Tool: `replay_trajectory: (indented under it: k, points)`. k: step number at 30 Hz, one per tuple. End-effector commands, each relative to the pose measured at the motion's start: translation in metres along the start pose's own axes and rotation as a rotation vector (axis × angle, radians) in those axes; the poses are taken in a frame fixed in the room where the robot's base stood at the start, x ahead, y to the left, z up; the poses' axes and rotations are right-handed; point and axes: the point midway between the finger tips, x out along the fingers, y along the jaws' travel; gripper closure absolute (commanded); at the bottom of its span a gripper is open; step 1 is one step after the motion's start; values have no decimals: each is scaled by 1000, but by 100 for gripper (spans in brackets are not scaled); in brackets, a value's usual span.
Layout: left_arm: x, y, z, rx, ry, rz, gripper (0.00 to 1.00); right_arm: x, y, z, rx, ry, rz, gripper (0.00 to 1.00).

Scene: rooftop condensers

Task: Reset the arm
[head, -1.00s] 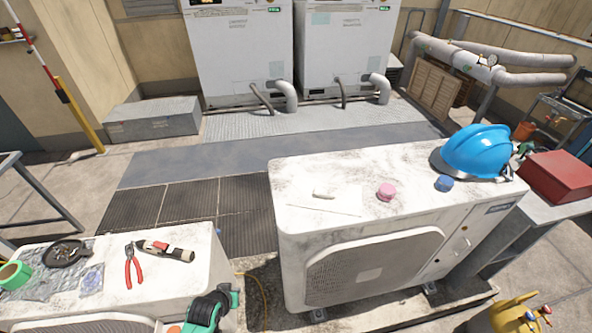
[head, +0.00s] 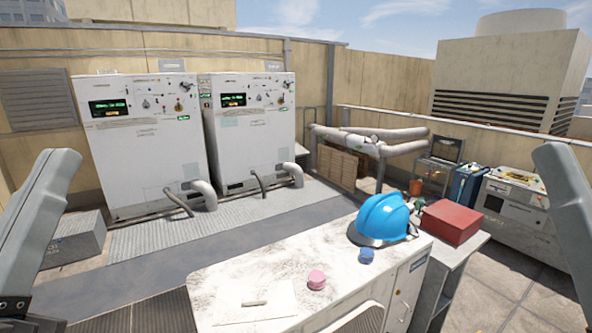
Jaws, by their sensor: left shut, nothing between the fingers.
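My left arm's grey link rises at the left edge of the head view. My left gripper (head: 20,306) is the dark part at its lower end, at the bottom left corner, cut by the frame edge. It is shut and holds nothing. It is left of the white condenser unit (head: 225,284) and apart from it. My right arm's grey link stands at the right edge; my right gripper is out of view.
A blue helmet (head: 384,215), a pink cap (head: 317,280), a blue cap (head: 366,256) and a white piece (head: 254,302) sit on the unit. A red box (head: 450,222) stands to its right. Two tall white cabinets (head: 140,160) stand behind. The floor strip between is clear.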

Motion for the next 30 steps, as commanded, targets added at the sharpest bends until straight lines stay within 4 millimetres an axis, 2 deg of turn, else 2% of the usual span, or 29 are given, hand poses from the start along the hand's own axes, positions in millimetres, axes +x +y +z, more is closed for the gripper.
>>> replay_trajectory:
  k: [1,2,3,8,15,18,21,30]
  points:
    - [-14,2,-31,18,81,7,100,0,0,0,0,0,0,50]
    - [-10,4,-44,59,100,8,100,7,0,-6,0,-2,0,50]
    - [15,4,-64,53,87,7,100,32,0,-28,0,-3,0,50]
    - [61,6,-110,51,82,6,100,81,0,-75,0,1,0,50]
    - [134,10,-188,51,80,6,100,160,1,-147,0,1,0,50]
    - [152,11,-207,50,79,6,100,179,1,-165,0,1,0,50]
    - [160,12,-216,50,79,6,100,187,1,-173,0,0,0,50]
    - [158,11,-214,50,79,6,100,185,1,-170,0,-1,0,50]
